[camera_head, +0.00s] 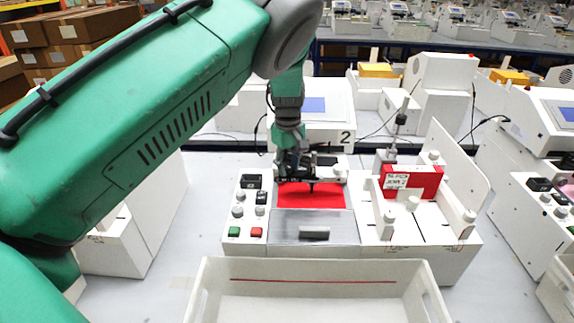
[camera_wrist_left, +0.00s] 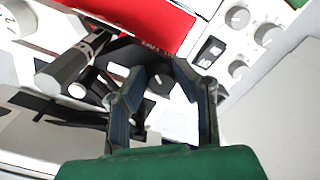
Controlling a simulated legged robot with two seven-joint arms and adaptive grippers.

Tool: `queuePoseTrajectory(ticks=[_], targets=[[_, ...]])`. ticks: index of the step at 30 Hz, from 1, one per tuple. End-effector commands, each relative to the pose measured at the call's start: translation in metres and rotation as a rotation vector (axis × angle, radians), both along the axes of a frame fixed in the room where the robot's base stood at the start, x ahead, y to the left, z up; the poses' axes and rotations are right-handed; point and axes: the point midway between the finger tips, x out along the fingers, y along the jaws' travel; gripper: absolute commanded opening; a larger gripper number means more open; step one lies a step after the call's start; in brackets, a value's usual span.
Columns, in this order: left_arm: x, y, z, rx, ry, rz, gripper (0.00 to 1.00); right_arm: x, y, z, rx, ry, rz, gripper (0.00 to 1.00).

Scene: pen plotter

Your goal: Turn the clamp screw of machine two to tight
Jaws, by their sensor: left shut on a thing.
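Machine two (camera_head: 283,248) is a white plotter with a "2" on its rear housing and a red sheet (camera_head: 311,196) on its bed. My left gripper (camera_head: 291,160) comes down from above onto the dark pen carriage (camera_head: 323,161) behind the red sheet. In the left wrist view, the two fingers of my left gripper (camera_wrist_left: 168,82) are closed around a small dark knob, the clamp screw (camera_wrist_left: 161,82), at the carriage. Its marking and angle are too dark to read. A grey pen-like cylinder (camera_wrist_left: 62,70) lies beside the fingers. My right gripper is not in view.
A control panel with knobs and buttons (camera_head: 250,211) stands left of the bed. An open white bin (camera_head: 437,300) is in front. Other plotters stand on both sides and behind.

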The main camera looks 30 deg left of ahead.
Motion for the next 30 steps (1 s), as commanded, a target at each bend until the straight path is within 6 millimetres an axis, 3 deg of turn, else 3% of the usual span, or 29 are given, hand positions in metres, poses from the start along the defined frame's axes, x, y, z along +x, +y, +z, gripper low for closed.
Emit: queuePoseTrajectory(ticks=[1, 17, 30], targets=[[0.0019, 0.0068, 0.0016, 0.014, -0.007, 0.004, 0.00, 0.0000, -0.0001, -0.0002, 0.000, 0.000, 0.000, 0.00], [0.0018, 0.0085, 0.0017, 0.016, -0.010, -0.040, 0.00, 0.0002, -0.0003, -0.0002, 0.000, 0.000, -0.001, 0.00], [0.0022, 0.0075, 0.0020, 0.016, -0.013, -0.369, 0.00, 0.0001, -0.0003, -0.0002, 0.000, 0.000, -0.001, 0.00]])
